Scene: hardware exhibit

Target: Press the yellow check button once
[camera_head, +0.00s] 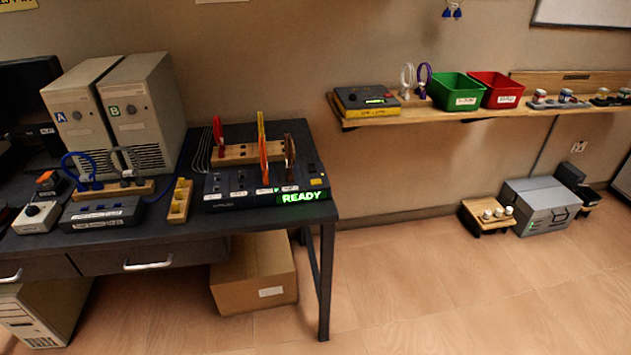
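A small yellow patch (316,182), which looks like a button, sits at the right end of the top of a black device (240,201) on the dark desk. The device's front shows a lit green READY sign (302,197). Cards or boards in orange, yellow and brown stand upright in or behind the device. Any label on the yellow patch is too small to read. Neither of my grippers is in view.
The dark desk (325,214) also bears two beige computer towers (145,105), cable boxes and a yellow block (179,202). A cardboard box (255,280) stands below. A wall shelf (430,113) holds a yellow-edged device (367,101), a green bin (457,90) and a red bin (503,88). The floor at right front is clear.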

